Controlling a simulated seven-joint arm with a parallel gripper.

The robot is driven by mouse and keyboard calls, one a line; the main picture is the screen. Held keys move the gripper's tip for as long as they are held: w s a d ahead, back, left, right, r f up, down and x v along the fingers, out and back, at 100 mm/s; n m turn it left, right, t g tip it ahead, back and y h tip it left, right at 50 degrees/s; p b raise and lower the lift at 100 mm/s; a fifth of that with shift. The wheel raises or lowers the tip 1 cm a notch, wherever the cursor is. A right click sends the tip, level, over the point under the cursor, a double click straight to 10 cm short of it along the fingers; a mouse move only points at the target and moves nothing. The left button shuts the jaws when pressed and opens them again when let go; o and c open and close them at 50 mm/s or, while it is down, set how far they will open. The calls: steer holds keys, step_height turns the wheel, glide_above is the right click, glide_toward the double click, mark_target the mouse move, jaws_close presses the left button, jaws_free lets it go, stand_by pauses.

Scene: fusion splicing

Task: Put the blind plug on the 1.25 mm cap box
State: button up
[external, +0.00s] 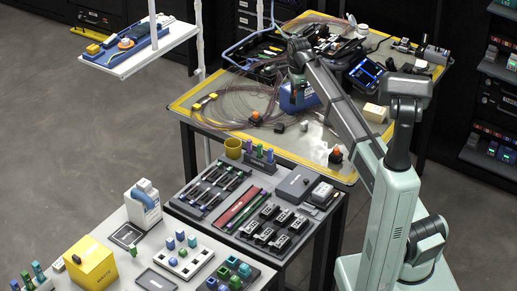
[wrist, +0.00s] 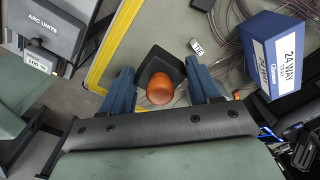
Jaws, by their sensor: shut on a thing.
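A black square block with a rounded orange knob, apparently the blind plug (wrist: 161,85), sits between the blue fingers of my gripper (wrist: 160,76) in the wrist view. My gripper (external: 298,97) is shut on it, above the yellow-edged work table. In the external view the held piece is small and hard to make out. I cannot tell for sure which thing is the 1.25 mm cap box. A small white labelled box (wrist: 197,47) lies just beyond the fingers, and its print is too small to read; it also shows in the external view (external: 305,125).
A blue box marked 24 WAY (wrist: 284,55) stands close to my gripper's right in the wrist view. Loose fibre coils (external: 235,100) spread over the table. Orange-topped black pieces (external: 256,117) (external: 335,155) stand on it.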

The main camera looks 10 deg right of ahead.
steer(key=w+d, duration=0.4)
steer(key=d, duration=0.5)
steer(key=w+d, duration=0.4)
steer(key=d, duration=0.5)
glide_above(375, 109)
step_height(375, 109, down, 3)
steer(key=shift+m, duration=0.3)
steer(key=shift+w+f, duration=0.15)
steer(key=shift+f, duration=5.5)
steer(key=shift+f, duration=0.15)
steer(key=o, duration=1.1)
steer(key=shift+c, duration=0.2)
step_height(375, 109, up, 12)
